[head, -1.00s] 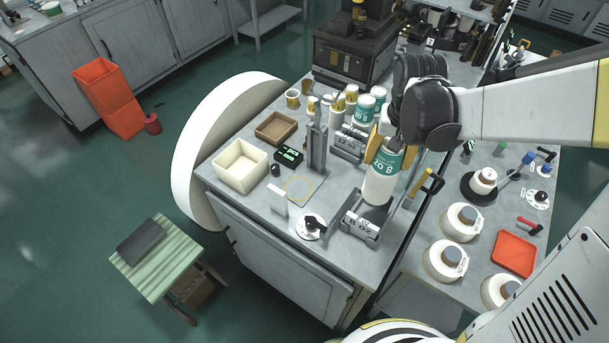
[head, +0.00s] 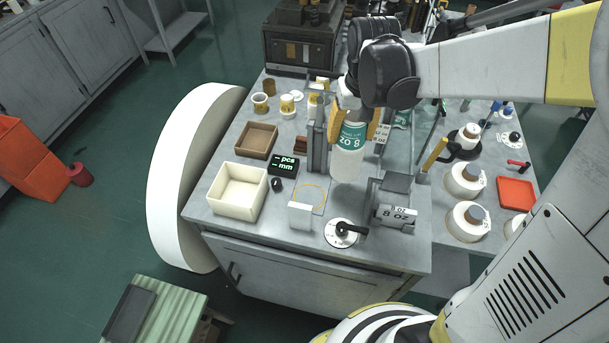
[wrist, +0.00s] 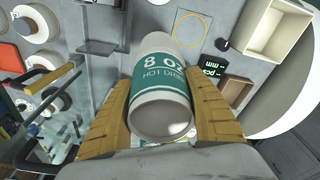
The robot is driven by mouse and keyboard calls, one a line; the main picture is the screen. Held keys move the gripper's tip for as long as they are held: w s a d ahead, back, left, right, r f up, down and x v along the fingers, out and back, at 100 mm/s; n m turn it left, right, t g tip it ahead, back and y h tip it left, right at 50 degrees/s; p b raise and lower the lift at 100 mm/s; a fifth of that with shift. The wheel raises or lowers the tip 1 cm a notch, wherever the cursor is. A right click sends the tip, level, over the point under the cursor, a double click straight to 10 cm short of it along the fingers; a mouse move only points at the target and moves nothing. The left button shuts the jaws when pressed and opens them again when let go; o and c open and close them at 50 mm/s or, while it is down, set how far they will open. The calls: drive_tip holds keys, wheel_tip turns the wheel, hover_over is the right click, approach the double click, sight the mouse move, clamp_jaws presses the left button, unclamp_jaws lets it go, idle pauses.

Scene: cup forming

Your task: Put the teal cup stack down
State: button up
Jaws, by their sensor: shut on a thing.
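The teal cup stack (head: 347,150) is white with a teal band reading "8 OZ". My gripper (head: 358,122) is shut on its upper part and holds it upright over the bench, beside a grey upright post (head: 318,148). In the wrist view the yellow fingers of my gripper (wrist: 163,118) press on both sides of the stack (wrist: 160,85), its open rim facing the camera. I cannot tell whether its lower end touches the bench. A yellow ring mark (head: 312,196) lies on the bench, left of and nearer than the stack; it also shows in the wrist view (wrist: 190,30).
A grey holder marked "8 OZ" (head: 396,214) stands right of the stack. A white block (head: 300,216), a dial with a black lever (head: 345,232), a display (head: 284,165), a cream bin (head: 238,190) and a brown tray (head: 257,140) stand around the ring.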

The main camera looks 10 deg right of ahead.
drive_tip(key=a+f+b, duration=0.1)
drive_tip(key=a+f, duration=0.8)
drive_tip(key=shift+s+a+f+b, duration=0.15)
drive_tip(key=shift+a+f+b, duration=0.1)
drive_tip(key=shift+f+b, duration=0.15)
drive_tip(key=shift+s, duration=0.1)
drive_tip(key=shift+f, duration=0.15)
drive_tip(key=o, duration=1.4)
